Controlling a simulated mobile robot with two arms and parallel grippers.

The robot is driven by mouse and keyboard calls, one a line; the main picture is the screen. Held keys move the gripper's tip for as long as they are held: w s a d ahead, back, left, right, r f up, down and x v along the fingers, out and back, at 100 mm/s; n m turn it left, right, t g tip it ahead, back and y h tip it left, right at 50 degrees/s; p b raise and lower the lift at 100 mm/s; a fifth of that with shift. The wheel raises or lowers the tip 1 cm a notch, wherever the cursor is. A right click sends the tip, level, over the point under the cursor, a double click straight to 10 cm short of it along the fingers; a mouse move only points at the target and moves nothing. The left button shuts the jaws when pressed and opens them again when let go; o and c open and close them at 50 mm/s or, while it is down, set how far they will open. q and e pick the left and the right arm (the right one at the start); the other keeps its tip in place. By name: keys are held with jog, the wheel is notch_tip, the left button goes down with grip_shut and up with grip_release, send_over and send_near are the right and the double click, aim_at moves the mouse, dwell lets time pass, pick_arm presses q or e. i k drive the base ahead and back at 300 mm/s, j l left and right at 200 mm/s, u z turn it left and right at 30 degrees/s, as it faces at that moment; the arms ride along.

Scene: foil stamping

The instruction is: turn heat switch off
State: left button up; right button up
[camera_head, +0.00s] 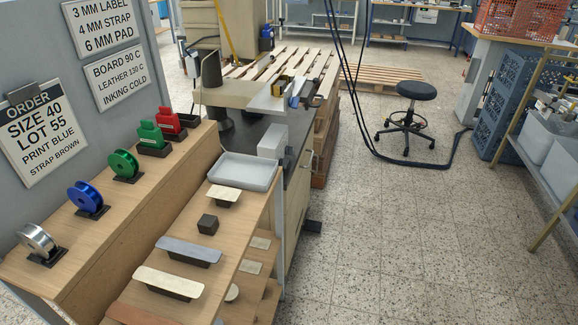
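I cannot make out a heat switch in the head view. A beige machine-like unit (240,95) with a dark upright cylinder (212,68) stands on the dark-topped bench beyond the shelf; no switch can be told on it. A small white box (272,141) stands on the same bench, near its front end. Neither of my grippers is in view.
A stepped wooden shelf (125,210) at left holds metal, blue (85,196) and green spools, green and red blocks, a grey tray (245,171) and flat plates. An order card (45,130) hangs behind. A black stool (416,91) stands on open tiled floor; cables hang nearby.

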aim_at(284, 161)
jog(key=i+l+u, duration=0.15)
jog(key=l, duration=0.25)
jog(key=i+l+u, duration=0.1)
jog(key=l, duration=0.25)
jog(key=i+l+u, duration=0.15)
jog(key=l, duration=0.25)
jog(key=l+u, duration=0.1)
jog(key=l, duration=0.3)
